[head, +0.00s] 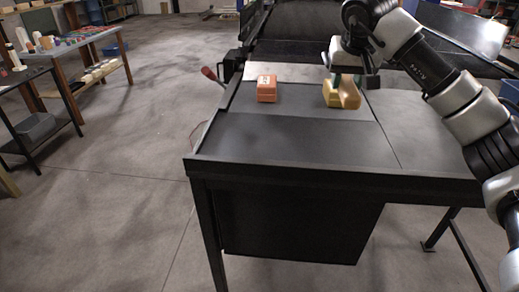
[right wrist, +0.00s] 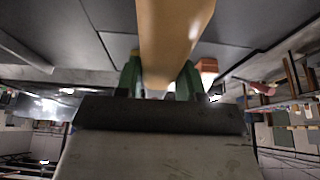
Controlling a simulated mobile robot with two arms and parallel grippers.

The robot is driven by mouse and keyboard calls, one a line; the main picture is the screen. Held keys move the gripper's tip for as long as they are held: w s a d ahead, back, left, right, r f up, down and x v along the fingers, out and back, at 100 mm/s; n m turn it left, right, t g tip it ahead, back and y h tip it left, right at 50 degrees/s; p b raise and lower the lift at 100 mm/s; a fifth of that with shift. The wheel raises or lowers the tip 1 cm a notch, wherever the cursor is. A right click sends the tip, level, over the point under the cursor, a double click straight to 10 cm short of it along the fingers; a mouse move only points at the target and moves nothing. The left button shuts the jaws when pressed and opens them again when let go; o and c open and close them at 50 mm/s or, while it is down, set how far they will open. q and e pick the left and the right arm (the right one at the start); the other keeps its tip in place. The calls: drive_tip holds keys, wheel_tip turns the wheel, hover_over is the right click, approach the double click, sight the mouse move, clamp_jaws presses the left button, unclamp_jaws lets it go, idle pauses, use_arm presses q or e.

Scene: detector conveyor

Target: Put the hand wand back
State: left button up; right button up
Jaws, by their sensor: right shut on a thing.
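My right gripper (head: 346,79) is over the far part of the dark table. Its green fingers, also in the right wrist view (right wrist: 160,82), are shut on the yellow-tan hand wand (right wrist: 174,35). In the wrist view the wand is a long smooth bar running up out of the picture between the fingers. In the head view the wand (head: 350,95) shows as a yellow shape low at the table top; I cannot tell whether it touches the surface. My left gripper is not in view.
An orange box (head: 267,88) with a pale label sits on the table (head: 290,140), left of the wand. A dark conveyor (head: 300,20) lies behind. The table's front half is clear. Side tables with small goods (head: 75,42) stand at the far left.

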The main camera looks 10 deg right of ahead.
drive_tip(key=a+f+p, duration=0.2)
drive_tip(key=a+f, duration=0.1)
drive_tip(key=a+f+p, duration=0.2)
drive_tip(key=a+f, duration=0.2)
drive_tip(key=a+f+p, duration=0.2)
drive_tip(key=a+f, duration=0.1)
drive_tip(key=f, duration=0.1)
drive_tip(key=shift+s+a+f, duration=0.15)
drive_tip(key=shift+s+a, duration=0.15)
drive_tip(key=shift+a, duration=0.05)
use_arm(q)
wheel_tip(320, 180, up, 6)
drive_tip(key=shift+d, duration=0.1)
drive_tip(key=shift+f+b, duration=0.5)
drive_tip(key=shift+b, duration=0.15)
use_arm(e)
drive_tip(key=shift+f, duration=0.6)
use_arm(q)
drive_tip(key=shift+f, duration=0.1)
use_arm(e)
drive_tip(key=shift+f, duration=0.1)
